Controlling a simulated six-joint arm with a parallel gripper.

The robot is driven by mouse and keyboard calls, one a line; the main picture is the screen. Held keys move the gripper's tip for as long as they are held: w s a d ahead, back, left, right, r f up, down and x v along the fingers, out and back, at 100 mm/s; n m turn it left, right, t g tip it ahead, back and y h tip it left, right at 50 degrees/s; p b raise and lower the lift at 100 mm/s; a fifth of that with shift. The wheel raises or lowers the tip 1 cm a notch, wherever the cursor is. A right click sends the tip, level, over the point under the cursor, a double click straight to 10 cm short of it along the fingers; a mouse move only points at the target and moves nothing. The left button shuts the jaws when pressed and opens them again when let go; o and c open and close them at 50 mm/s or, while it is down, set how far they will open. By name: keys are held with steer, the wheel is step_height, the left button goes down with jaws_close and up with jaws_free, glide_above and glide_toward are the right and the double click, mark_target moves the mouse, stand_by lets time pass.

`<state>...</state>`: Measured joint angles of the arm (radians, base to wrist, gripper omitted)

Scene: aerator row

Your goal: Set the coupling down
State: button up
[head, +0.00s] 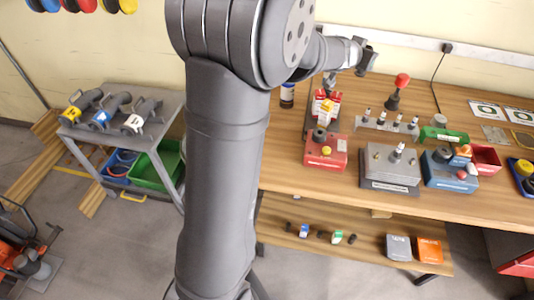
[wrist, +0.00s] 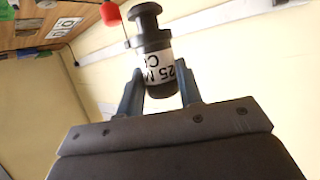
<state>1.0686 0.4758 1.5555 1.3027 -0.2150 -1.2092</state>
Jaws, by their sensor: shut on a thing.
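The coupling (wrist: 155,62) is a dark grey, stepped cylinder with a white printed label around its middle. In the wrist view, my gripper (wrist: 160,90) is shut on it, one blue-grey finger on each side. The coupling looks slightly tilted in that view, and the gripper partly hides its lower end. In the head view, my gripper (head: 364,56) is raised above the back of the wooden bench (head: 300,180), near the wall rail. The coupling is too small there to separate clearly from the fingers.
A red-knobbed dark stand (head: 398,92) rises from the bench near my gripper. In front are a metal row with several fittings (head: 386,124), a red box (head: 325,150), a grey block (head: 390,165) and a blue box (head: 448,172). A side rack (head: 120,130) stands left.

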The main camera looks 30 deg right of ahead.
steer(key=s+a+f+n+t, duration=0.15)
steer(key=s+a, duration=0.25)
steer(key=a, duration=0.6)
steer(key=s+a+f+t+y, duration=0.1)
steer(key=s+a+f, duration=0.15)
steer(key=a, duration=0.75)
steer(key=s+a+f+n+t, duration=0.15)
steer(key=s+a, duration=0.25)
steer(key=a, duration=0.6)
steer(key=shift+g, duration=0.4)
steer(key=shift+w+a+f, duration=0.45)
steer(key=shift+w+f, duration=1.35)
steer(key=shift+f, duration=0.05)
steer(key=shift+w+a+f, duration=0.5)
steer(key=shift+w+f, duration=1.3)
steer(key=shift+f, duration=0.05)
steer(key=shift+w+a+f, duration=0.45)
steer(key=shift+w+f, duration=1.35)
steer(key=shift+f, duration=0.05)
steer(key=shift+f, duration=0.2)
steer(key=o, duration=1.1)
steer(key=shift+o, duration=0.2)
steer(key=shift+r, duration=0.15)
